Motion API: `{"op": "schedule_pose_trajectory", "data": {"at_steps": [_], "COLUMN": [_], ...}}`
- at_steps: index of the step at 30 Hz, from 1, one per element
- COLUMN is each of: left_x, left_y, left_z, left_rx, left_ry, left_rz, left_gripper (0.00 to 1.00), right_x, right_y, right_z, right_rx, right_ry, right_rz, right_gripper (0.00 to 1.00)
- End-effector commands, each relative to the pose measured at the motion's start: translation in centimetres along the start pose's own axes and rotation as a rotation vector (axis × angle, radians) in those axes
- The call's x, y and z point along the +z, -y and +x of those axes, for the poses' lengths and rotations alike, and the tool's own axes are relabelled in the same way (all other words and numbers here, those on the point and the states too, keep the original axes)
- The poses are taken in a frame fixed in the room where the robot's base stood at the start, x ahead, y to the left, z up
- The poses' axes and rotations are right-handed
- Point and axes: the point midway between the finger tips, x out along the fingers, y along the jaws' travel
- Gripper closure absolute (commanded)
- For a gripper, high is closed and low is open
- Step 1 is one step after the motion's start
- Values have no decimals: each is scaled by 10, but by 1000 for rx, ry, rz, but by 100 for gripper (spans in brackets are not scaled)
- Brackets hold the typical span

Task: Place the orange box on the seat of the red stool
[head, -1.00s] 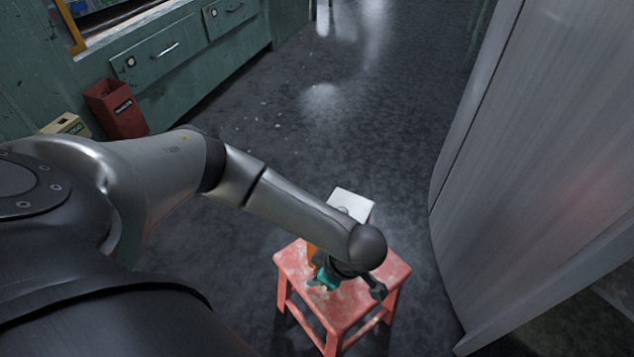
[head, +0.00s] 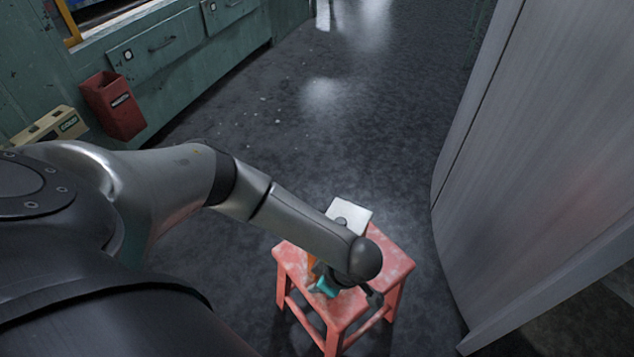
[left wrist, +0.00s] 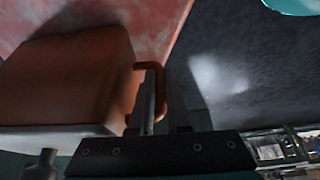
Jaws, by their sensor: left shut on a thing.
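The orange box (left wrist: 70,80) fills the left of the left wrist view, with a pale end and a looped handle on its side. In the head view its white top (head: 350,212) shows beyond my wrist; most of its orange side is hidden. The red stool (head: 394,250) stands below, and its worn seat shows in the left wrist view (left wrist: 130,18). My left gripper (left wrist: 161,85) is shut on the box's handle. The box is over the seat, very close to it, with a dark shadow beside it; I cannot tell whether they touch. My right gripper is out of view.
A grey panelled cabinet (head: 540,170) stands close on the right. Green drawers (head: 160,45) line the left, with a red bin (head: 115,105) and a beige box (head: 50,130) by them. The dark floor (head: 330,120) behind the stool is clear.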

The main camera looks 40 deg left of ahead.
Motion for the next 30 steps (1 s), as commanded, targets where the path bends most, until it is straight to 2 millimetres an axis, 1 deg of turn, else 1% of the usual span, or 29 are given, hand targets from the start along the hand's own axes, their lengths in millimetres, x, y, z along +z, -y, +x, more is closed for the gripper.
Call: {"op": "schedule_pose_trajectory", "data": {"at_steps": [1, 14, 15, 22, 23, 30], "left_x": [0, 1, 1, 1, 1, 1], "left_y": [-3, -2, 0, 0, 0, 0], "left_z": [0, 2, 4, 3, 3, 3], "left_rx": [6, 6, 0, 0, 0, 0], "left_ry": [0, -1, 0, 0, 0, 0], "left_rz": [-4, -3, 1, 1, 1, 0], "left_gripper": [100, 100, 83, 57, 55, 55], "right_x": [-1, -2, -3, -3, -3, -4], "right_y": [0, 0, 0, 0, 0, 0], "right_z": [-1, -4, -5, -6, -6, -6], "right_rx": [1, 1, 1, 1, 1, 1], "right_ry": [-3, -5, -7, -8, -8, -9], "right_rz": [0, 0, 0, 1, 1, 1], "right_gripper": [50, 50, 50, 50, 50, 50]}}
